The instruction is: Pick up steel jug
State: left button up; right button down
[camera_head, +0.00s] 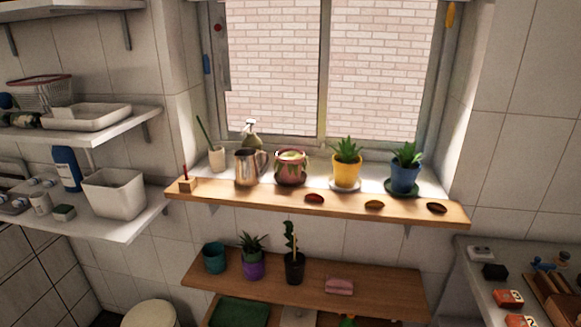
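The steel jug (246,168) stands upright on the windowsill, left of its middle. It is shiny metal, with its handle on the right side. A spray bottle (251,133) stands behind it, partly hidden by it. A decorated reddish pot (290,170) stands just to its right. Neither of my grippers is in view.
A white cup (217,158) stands left of the jug. Yellow (347,173) and blue (405,177) plant pots stand further right. A wooden ledge (260,193) runs along the front, with a candle holder (187,184) and small dishes. A shelf with pots (380,290) is below.

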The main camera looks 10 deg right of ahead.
aim_at(248, 173)
jog(key=i+j+z, duration=0.2)
jog(key=z, duration=0.15)
jog(key=i+j+z, duration=0.1)
jog(key=j+z, duration=0.3)
jog(key=i+j+z, duration=0.1)
jog(key=j+z, duration=0.25)
